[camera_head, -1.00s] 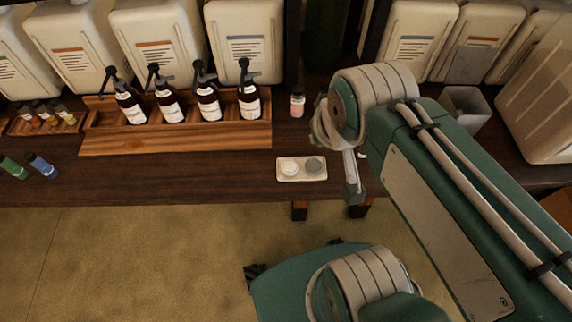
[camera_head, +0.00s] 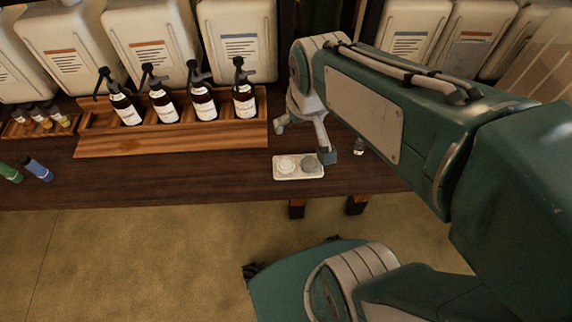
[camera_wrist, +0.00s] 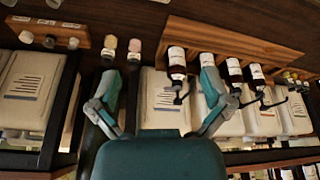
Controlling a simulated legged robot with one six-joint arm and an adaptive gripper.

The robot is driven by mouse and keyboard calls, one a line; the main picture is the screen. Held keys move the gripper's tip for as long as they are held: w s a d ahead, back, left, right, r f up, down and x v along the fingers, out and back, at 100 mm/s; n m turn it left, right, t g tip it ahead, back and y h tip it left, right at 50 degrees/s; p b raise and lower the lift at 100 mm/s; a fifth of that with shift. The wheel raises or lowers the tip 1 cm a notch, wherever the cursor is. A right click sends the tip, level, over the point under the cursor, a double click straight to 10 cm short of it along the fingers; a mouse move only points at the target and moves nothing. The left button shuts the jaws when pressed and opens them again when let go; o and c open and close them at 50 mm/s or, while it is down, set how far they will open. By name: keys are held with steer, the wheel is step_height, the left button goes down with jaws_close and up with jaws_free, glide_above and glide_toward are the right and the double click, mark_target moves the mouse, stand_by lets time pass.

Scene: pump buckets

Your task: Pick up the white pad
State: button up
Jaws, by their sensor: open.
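The white pad (camera_head: 287,166) is a small round disc on the left side of a shallow pale tray (camera_head: 298,177) near the table's front edge. A grey round pad (camera_head: 309,165) lies to its right in the same tray. My gripper (camera_head: 304,139) is open and empty, with one finger overlapping the tray's upper right corner in the head view. Its height above the tray is hard to tell. In the wrist view my gripper (camera_wrist: 158,70) shows its two fingers spread apart. The white pad cannot be made out there.
A wooden rack (camera_head: 170,140) with several dark pump bottles stands left of the tray. Small vials (camera_head: 38,167) lie at the far left. Large white canisters (camera_head: 237,40) line the back. The dark tabletop (camera_head: 225,175) left of the tray is clear.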

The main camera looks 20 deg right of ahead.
steer(key=w+f+g, duration=0.2)
steer(key=w+f, duration=0.4)
steer(key=f, duration=0.2)
steer(key=g, duration=0.2)
glide_above(286, 164)
steer(key=shift+n, duration=0.4)
steer(key=f, duration=1.4)
steer(key=shift+s+a+f, duration=0.1)
steer(key=shift+a+f, duration=0.15)
steer(key=shift+f, duration=0.05)
steer(key=shift+d+f, duration=0.15)
steer(key=shift+f, duration=1.25)
steer(key=shift+d+f, duration=0.1)
steer(key=shift+f, duration=1.25)
steer(key=c, duration=0.5)
